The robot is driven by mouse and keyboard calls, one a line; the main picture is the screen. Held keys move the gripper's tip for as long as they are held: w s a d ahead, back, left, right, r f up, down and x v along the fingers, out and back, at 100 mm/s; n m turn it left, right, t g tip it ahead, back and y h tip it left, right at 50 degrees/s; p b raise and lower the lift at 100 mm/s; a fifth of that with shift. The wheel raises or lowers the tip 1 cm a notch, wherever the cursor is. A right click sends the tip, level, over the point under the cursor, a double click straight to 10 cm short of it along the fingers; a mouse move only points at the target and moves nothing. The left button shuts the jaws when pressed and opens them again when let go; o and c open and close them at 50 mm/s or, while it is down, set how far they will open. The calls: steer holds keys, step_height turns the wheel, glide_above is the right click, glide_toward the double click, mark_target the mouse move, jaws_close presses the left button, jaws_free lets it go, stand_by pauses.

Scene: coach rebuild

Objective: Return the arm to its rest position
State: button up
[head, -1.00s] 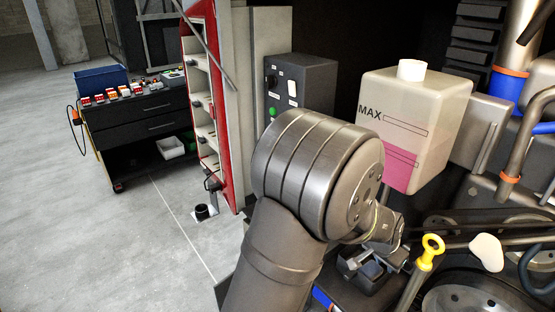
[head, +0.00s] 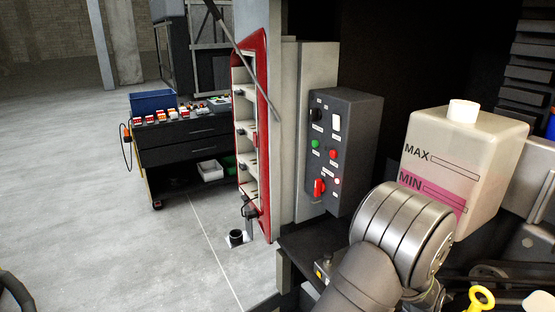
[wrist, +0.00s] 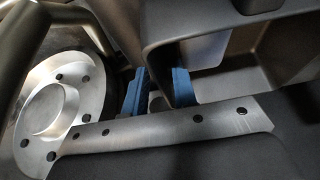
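My arm shows in the head view as a large grey metal joint (head: 403,236) at the lower right, in front of the reservoir's lower left. My gripper is hidden or out of frame there. In the wrist view, my gripper (wrist: 158,86) shows as two blue fingers with a gap between them. No object is seen held in the gap. A round bolted metal hub lies left of the fingers, and a dark box-like recess lies beyond and to the right.
A reservoir (head: 482,145) marked MAX and MIN, with pink fluid, stands close to the arm. A grey control box (head: 357,130) with switches is left of it. A yellow-ringed dipstick (head: 481,298) is at lower right. A tool cart (head: 185,140) stands on open floor at left.

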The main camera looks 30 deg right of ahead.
steer(key=shift+r, duration=0.1)
steer(key=v, duration=1.1)
steer(key=shift+a, duration=0.15)
steer(key=x, duration=1.1)
steer(key=shift+d+f, duration=0.2)
steer(key=shift+f, duration=0.1)
steer(key=v, duration=0.2)
steer(key=d+v, duration=0.1)
steer(key=v, duration=0.4)
steer(key=shift+d+r, duration=0.25)
steer(key=shift+r, duration=0.4)
steer(key=a, duration=1.9)
steer(key=w+a+n+t, duration=0.1)
steer(key=w+n, duration=0.2)
steer(key=w, duration=0.6)
steer(key=shift+w+f, duration=0.25)
steer(key=shift+w, duration=0.15)
